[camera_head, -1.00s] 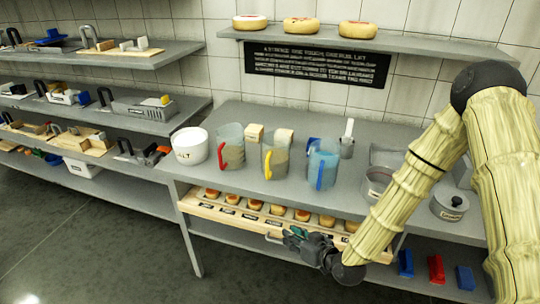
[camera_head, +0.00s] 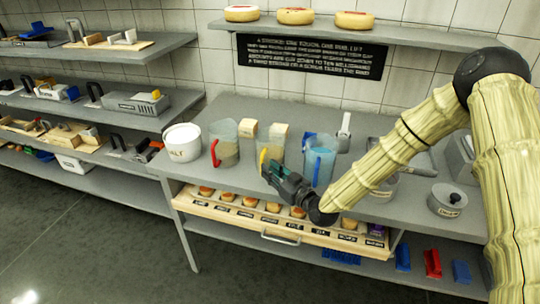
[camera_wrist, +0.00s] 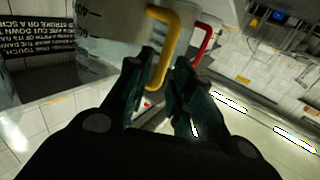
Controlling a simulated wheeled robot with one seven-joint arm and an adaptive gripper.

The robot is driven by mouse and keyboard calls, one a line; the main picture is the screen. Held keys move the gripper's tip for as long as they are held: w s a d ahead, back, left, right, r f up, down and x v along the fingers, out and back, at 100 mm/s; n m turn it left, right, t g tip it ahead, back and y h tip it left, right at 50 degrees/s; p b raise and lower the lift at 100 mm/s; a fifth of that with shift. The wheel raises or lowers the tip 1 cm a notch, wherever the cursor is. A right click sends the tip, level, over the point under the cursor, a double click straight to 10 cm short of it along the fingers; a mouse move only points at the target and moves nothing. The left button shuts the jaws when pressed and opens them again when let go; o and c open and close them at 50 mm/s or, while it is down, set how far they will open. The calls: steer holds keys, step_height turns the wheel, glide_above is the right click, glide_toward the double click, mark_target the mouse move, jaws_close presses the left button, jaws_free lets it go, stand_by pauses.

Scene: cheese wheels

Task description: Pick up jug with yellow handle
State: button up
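The jug with the yellow handle (camera_head: 277,142) stands upright on the counter between two other jugs. In the head view my gripper (camera_head: 268,171) is in front of it and hides its lower part. Its yellow handle (camera_head: 263,158) shows just above the fingers. In the wrist view the yellow handle (camera_wrist: 162,40) reaches down between the spread fingertips of my gripper (camera_wrist: 167,66). The clear jug body (camera_wrist: 108,22) with dark markings is at upper left. The gripper is open; whether a finger touches the handle I cannot tell.
The red-handled jug (camera_head: 225,143) stands left of it and the blue-handled jug (camera_head: 320,158) close on its right. A white salt pot (camera_head: 183,143) is further left. Cheese blocks (camera_head: 249,128) sit behind. A drawer of small cheese wheels (camera_head: 290,228) juts out below the counter.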

mark_target(269, 155)
steer(key=p+x, duration=0.1)
steer(key=x, duration=0.1)
steer(key=p+x, duration=0.1)
steer(key=x, duration=0.1)
steer(key=shift+s+a+r, duration=0.1)
steer(key=shift+a+r, duration=0.05)
steer(key=shift+r, duration=0.05)
steer(key=shift+w+a+f, duration=0.1)
steer(key=shift+w+a, duration=0.1)
steer(key=shift+w, duration=0.1)
jaws_close()
